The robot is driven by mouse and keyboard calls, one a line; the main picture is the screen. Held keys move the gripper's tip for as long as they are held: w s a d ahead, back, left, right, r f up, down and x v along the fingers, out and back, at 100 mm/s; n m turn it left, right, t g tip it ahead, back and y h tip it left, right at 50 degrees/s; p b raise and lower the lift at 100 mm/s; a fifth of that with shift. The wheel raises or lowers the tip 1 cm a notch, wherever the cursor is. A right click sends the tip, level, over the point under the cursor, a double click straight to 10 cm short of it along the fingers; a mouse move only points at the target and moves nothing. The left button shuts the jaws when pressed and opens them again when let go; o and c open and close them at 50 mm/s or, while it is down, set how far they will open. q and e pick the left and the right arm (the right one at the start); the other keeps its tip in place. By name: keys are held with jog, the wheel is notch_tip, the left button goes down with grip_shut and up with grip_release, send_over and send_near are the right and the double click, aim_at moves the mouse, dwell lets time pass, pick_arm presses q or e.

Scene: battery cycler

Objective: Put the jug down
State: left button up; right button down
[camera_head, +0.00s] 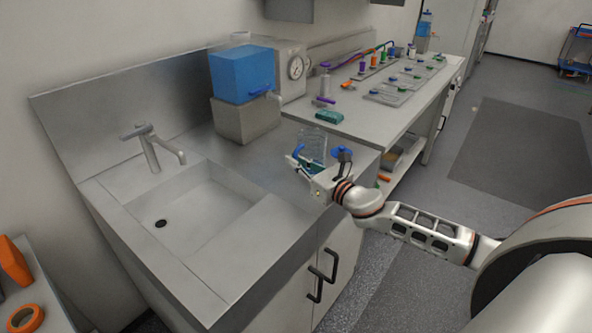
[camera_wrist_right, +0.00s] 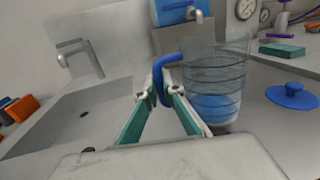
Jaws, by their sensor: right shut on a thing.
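The clear jug (camera_head: 313,143) has a blue handle and blue liquid in its lower part. It is near the front right of the steel counter, and it also shows in the right wrist view (camera_wrist_right: 218,80). My right gripper (camera_head: 299,163) is shut on the blue handle, whose upper bend rises between the fingertips (camera_wrist_right: 163,92) in the wrist view. The jug looks upright, with its base close to the counter top. I cannot tell whether the base touches. My left gripper is not in view.
A sink (camera_head: 205,205) lies left of the jug. A blue tank with a tap (camera_head: 241,72) stands on a grey block behind it. A blue lid (camera_wrist_right: 292,95) lies right of the jug. A bench (camera_head: 375,118) with small parts extends back right. Bare counter surrounds the sink.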

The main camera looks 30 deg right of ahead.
notch_tip(320, 180, down, 2)
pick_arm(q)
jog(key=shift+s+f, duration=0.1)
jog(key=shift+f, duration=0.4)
pick_arm(e)
jog(key=shift+r, duration=0.1)
jog(key=c, duration=2.2)
grip_release()
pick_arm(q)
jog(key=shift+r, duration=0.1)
